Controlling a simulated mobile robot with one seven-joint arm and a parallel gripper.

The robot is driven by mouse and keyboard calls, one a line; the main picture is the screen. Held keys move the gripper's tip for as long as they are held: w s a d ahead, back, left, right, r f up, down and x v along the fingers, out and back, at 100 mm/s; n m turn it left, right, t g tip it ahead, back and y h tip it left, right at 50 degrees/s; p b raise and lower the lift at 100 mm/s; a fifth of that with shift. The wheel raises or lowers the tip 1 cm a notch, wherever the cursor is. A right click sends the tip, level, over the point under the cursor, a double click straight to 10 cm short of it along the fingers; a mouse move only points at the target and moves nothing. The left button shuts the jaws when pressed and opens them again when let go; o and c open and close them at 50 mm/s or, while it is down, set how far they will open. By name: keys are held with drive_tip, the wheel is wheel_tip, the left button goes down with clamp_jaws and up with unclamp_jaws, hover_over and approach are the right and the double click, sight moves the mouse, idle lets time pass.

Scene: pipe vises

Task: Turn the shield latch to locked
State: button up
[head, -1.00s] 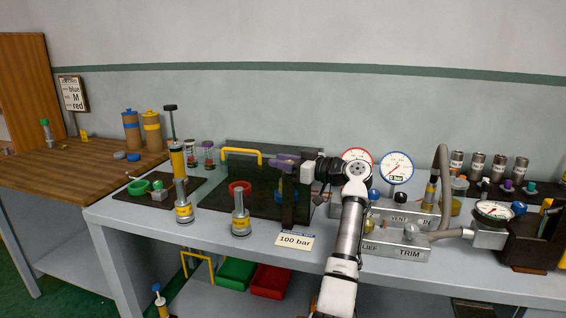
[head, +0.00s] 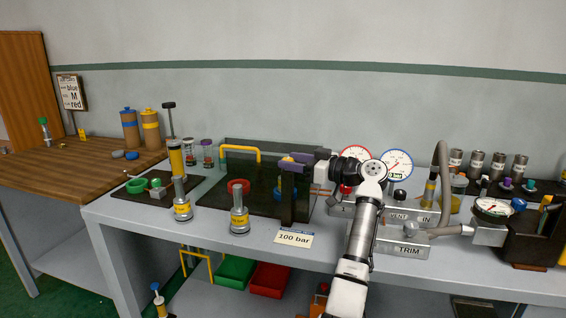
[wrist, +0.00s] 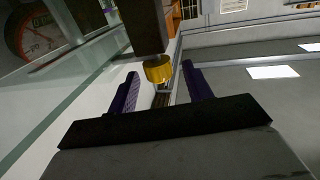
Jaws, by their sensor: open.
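The clear dark shield (head: 256,205) stands on the bench with a yellow handle (head: 240,149) along its top. A dark upright post (head: 287,207) stands at its front right. A small yellow knob (wrist: 158,70), which seems to be the latch, sits at a dark block in the wrist view; it also shows in the head view (head: 287,158). My gripper (head: 292,164) is open, with purple fingers. In the wrist view, the fingers lie to either side of the knob, with gaps showing. Whether the fingertips reach past it, I cannot tell. The latch's angle is unclear.
Red and blue gauges (head: 397,164) and a grey valve block (head: 402,248) stand to the right, close to my arm. A "100 bar" card (head: 294,238) lies at the bench's front. A metal cylinder (head: 239,221) stands left of the post. Behind is a plain wall.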

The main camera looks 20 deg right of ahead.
drive_tip(key=b+v, duration=0.1)
drive_tip(key=v, duration=0.9)
